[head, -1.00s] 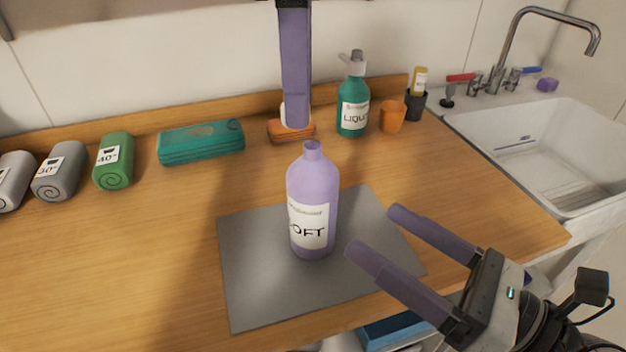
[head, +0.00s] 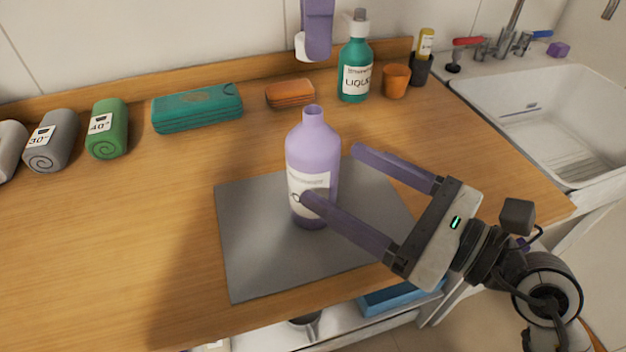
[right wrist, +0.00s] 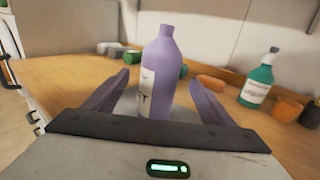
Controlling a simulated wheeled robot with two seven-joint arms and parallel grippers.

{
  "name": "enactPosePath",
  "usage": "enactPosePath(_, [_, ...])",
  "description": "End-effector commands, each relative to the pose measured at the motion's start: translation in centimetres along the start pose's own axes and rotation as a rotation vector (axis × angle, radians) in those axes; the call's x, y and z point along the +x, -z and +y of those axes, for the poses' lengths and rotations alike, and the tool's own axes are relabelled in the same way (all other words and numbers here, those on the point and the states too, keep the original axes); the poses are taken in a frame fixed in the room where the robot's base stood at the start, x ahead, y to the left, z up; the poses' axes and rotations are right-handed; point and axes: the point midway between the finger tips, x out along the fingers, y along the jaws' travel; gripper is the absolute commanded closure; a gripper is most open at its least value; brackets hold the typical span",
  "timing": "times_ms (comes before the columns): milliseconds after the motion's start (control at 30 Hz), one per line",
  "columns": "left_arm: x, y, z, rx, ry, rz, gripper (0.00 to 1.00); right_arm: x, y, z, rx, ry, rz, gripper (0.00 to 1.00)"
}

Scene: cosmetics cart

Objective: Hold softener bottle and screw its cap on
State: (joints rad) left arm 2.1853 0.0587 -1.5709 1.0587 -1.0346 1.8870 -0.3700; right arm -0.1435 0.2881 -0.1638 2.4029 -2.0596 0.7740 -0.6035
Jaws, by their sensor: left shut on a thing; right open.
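The purple softener bottle (head: 313,150) stands upright and uncapped on the grey mat (head: 250,265), its neck open at the top. Its label is partly hidden by a finger of my right gripper. My right gripper (head: 331,174) is open, its fingers either side of the bottle's body. In the right wrist view, the bottle (right wrist: 161,70) shows between the two fingers. My left gripper (head: 312,54) is high at the back, shut on a white cap (head: 301,47). The cap is above and behind the bottle, apart from it; a finger hides part of it.
Behind stand a green liquid bottle (head: 355,70), an orange cup (head: 396,80), an orange sponge (head: 290,94) and a teal pack (head: 197,108). Rolled towels, one green (head: 107,130), lie left. The sink (head: 545,120) is right. The counter left of the mat is clear.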

Motion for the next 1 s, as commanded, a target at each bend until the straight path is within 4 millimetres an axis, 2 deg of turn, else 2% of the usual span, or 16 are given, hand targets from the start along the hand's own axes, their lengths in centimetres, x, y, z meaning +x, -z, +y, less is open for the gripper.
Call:
enactPosePath(100, [0.0,0.0,0.0,0.0,0.0,0.0,0.97,2.4,-0.2,0.0,0.003,-0.001,-0.005,0.23])
enactPosePath(300, [0.0,0.0,0.0,0.001,0.0,0.0,0.97,5.1,-0.1,-0.1,0.002,0.001,-0.002,0.23])
enactPosePath(500, [0.0,0.0,0.0,0.001,0.0,0.0,0.97,6.2,0.0,0.0,0.0,0.0,0.0,0.23])
enactPosePath(767, [0.0,0.0,0.0,0.001,0.0,0.0,0.97,6.2,0.0,0.0,0.001,0.0,0.0,0.23])
enactPosePath(867, [0.0,0.0,0.0,0.001,0.0,0.0,0.97,6.2,0.0,0.0,0.001,0.0,0.0,0.36])
enactPosePath(1000, [0.0,0.0,0.0,0.001,0.0,0.0,0.97,6.2,0.0,0.0,0.001,0.0,0.0,0.6])
